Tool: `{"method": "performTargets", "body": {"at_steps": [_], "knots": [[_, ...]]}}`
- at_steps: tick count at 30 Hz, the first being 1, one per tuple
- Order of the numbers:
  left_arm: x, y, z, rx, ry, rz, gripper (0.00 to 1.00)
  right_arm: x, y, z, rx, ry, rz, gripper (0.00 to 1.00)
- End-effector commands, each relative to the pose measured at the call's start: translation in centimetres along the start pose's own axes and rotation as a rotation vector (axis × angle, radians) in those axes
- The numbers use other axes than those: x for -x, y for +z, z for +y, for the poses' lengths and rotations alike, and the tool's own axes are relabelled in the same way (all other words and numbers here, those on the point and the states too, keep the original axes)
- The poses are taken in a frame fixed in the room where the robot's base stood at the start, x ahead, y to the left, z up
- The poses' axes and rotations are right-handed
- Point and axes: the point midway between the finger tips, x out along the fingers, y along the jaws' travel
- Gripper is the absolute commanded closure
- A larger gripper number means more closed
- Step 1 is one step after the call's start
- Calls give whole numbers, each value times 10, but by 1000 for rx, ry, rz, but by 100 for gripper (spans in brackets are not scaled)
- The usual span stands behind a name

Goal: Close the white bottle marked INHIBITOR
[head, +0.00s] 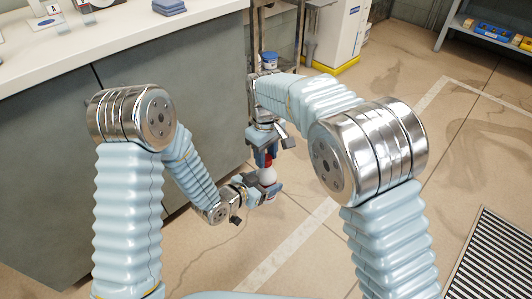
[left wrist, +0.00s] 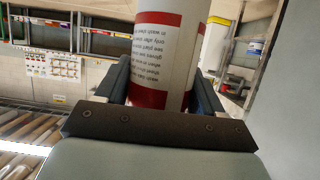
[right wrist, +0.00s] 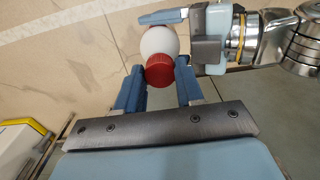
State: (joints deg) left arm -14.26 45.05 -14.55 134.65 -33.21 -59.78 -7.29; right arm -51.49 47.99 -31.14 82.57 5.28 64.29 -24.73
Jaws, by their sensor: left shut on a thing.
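The white bottle (head: 267,176) is upright in my left gripper (head: 264,191), low in the middle of the head view. The left wrist view shows its white body (left wrist: 162,45) with red bands and small print between the fingers; the name INHIBITOR is not visible. A red cap (right wrist: 159,71) is at the bottle's top in the right wrist view; I cannot tell how tightly it sits. My right gripper (right wrist: 160,70) points down from above, with its fingers on either side of the cap and small gaps showing, so it looks open.
A grey cabinet with a white worktop (head: 130,35) stands at the left. A blue-lidded tub (head: 269,60) stands behind my right wrist. A white unit with a yellow base (head: 338,35) is at the back. The floor at the right is open, with a grate (head: 495,260).

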Motion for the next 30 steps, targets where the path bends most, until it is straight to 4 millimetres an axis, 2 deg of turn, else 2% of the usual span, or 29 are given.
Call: {"method": "performTargets", "body": {"at_steps": [1,6,7,13,14,19,20,30], "knots": [[0,0,0,0,0,1,100,0,0,0,0,0,0,71],[0,0,0,0,0,1,100,0,0,0,0,0,0,97],[0,0,0,0,0,1,100,0,0,0,0,0,0,100],[0,0,0,0,0,1,100,0,0,0,-10,0,0,100],[0,0,0,0,0,1,100,0,0,0,-10,0,0,65],[0,0,0,0,0,1,100,0,0,0,-10,0,0,39],[0,0,0,0,0,1,100,0,0,0,-10,0,0,37],[0,0,0,0,0,1,100,5,0,0,-10,0,2,37]]}}
